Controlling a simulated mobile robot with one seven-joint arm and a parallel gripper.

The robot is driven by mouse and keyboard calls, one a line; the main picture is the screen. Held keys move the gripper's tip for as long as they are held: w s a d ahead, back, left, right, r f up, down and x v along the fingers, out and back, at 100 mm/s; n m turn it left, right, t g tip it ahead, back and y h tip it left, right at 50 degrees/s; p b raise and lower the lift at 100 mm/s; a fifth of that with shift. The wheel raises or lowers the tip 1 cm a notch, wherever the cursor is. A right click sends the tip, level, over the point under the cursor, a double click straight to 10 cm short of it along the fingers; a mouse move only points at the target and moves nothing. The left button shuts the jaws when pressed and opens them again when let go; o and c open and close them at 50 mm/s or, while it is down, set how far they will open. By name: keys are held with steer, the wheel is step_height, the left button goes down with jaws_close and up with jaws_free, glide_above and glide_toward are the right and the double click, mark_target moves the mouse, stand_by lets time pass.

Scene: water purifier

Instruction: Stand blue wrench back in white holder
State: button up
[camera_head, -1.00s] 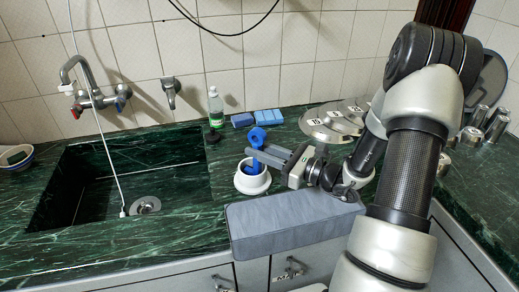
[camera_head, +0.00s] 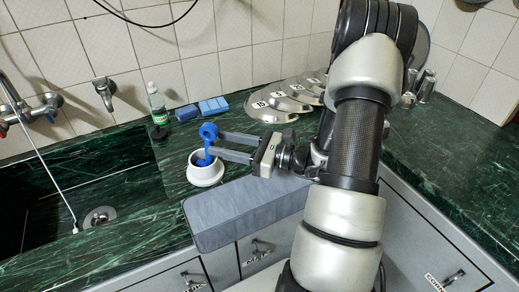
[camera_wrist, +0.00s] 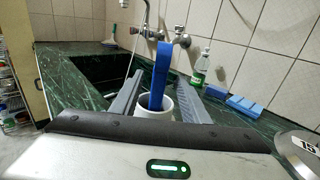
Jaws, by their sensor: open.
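The blue wrench (camera_head: 208,132) stands in the white holder (camera_head: 206,174) on the green counter, its lower end inside the cup and its head sticking up. In the wrist view the wrench (camera_wrist: 160,78) looks nearly upright, and the holder (camera_wrist: 154,113) shows below it. My gripper (camera_head: 216,145) is open, with its two fingers apart at the wrench's height. In the wrist view the fingers lie on either side of the wrench, with visible gaps. The wrench's lower end is hidden inside the holder.
A grey padded block (camera_head: 245,208) lies at the counter's front edge below my gripper. A green-labelled bottle (camera_head: 157,106) and blue sponges (camera_head: 213,106) stand by the wall. Metal lids (camera_head: 270,108) lie behind my gripper. The sink (camera_head: 110,175) is at left.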

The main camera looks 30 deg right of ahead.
steer(key=v, duration=1.2)
steer(key=shift+r, duration=0.1)
